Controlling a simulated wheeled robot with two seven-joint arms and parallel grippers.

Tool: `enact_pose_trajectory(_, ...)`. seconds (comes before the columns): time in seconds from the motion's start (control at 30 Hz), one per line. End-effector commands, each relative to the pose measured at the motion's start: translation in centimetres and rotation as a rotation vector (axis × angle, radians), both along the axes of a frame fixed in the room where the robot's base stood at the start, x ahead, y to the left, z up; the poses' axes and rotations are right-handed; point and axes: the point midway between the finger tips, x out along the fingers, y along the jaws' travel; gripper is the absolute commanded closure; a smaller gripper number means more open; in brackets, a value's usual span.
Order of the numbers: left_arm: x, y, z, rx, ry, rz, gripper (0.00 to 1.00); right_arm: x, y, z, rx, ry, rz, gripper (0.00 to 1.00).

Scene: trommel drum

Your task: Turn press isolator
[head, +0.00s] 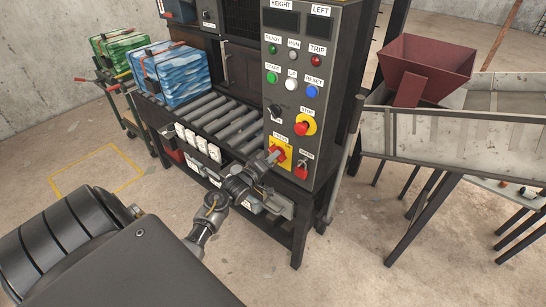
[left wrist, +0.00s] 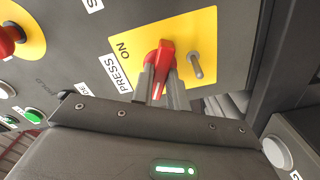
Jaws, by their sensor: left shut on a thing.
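The press isolator is a red rotary handle (left wrist: 164,62) on a yellow plate (left wrist: 207,28), low on the grey control panel. The plate is marked ON, with a PRESS label beside it. My left gripper (left wrist: 158,84) is shut on the red handle, one finger on each side. In the left wrist view the handle runs nearly up and down the picture. In the head view the yellow plate (head: 286,153) shows behind my left gripper (head: 271,159), which hides part of the handle. My right gripper is not in view.
A metal pin (left wrist: 195,66) sticks out of the plate beside the handle. A red stop button (head: 303,128) is above. A roller conveyor (head: 215,115) stands left, a red hopper (head: 428,65) right.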

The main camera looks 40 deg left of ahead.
Motion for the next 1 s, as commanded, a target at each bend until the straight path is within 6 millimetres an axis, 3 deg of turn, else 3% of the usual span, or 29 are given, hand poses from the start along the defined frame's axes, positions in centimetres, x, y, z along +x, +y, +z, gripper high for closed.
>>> enact_pose_trajectory(1.0, -0.03, -0.04, -0.12, 0.91, 0.021, -0.002, 1.0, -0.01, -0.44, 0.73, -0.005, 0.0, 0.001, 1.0)
